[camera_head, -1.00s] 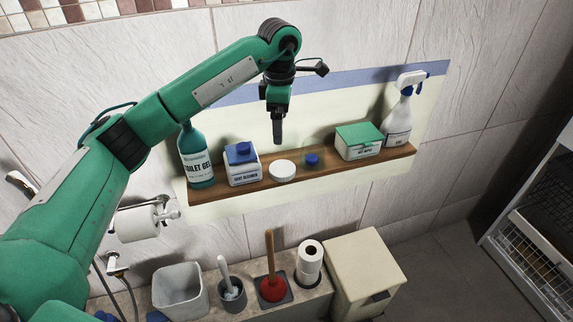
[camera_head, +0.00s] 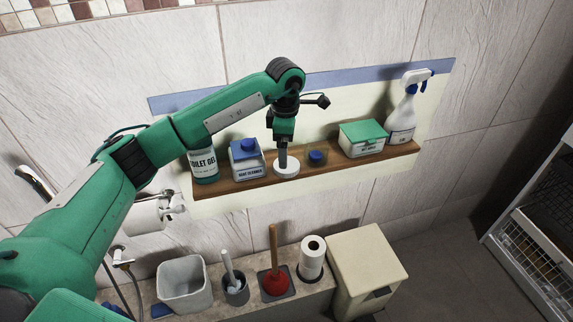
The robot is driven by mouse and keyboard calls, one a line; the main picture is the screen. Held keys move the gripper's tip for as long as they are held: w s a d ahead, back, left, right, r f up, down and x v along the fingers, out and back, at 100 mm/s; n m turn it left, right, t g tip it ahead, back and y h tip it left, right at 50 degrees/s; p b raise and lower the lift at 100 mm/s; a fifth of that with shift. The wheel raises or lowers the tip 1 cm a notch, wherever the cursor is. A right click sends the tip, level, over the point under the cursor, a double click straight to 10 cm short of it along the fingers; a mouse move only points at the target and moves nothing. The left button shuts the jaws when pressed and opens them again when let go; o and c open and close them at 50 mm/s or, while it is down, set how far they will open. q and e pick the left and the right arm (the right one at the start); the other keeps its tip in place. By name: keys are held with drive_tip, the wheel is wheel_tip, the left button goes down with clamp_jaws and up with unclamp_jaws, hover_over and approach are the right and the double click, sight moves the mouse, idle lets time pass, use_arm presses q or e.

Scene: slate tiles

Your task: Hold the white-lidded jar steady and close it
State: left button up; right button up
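The white-lidded jar (camera_head: 286,172) stands on the wooden shelf, between a blue-topped soap cleaner container and a small blue-lidded jar. Its round white lid faces up. My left gripper (camera_head: 283,165) comes down vertically over it, with the fingertips at the middle of the lid, appearing to touch it. The fingers show as one narrow dark bar, so they look shut with nothing between them. The jar's body below the lid is barely visible, and I cannot tell how tightly the lid sits. My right gripper is out of view.
The shelf (camera_head: 228,187) also holds a toilet gel bottle (camera_head: 205,165), the soap cleaner (camera_head: 246,162), the blue-lidded jar (camera_head: 317,157), a green-lidded box (camera_head: 363,140) and a spray bottle (camera_head: 402,115). A plunger (camera_head: 275,280), paper roll (camera_head: 312,258) and bin (camera_head: 183,285) stand below.

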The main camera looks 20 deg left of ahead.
use_arm(q)
drive_tip(key=shift+f, duration=0.2)
drive_tip(key=f, duration=0.1)
drive_tip(key=f+p, duration=0.1)
drive_tip(key=f, duration=0.1)
drive_tip(key=shift+s+d+f, duration=0.1)
drive_tip(key=shift+d+f, duration=0.1)
drive_tip(key=shift+f, duration=0.7)
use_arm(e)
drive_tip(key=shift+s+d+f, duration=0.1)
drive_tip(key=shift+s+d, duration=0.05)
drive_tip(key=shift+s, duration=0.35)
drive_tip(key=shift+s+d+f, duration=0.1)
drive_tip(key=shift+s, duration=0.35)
use_arm(q)
drive_tip(key=c, duration=1.1)
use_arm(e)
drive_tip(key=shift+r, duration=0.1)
use_arm(q)
drive_tip(key=shift+o, duration=0.2)
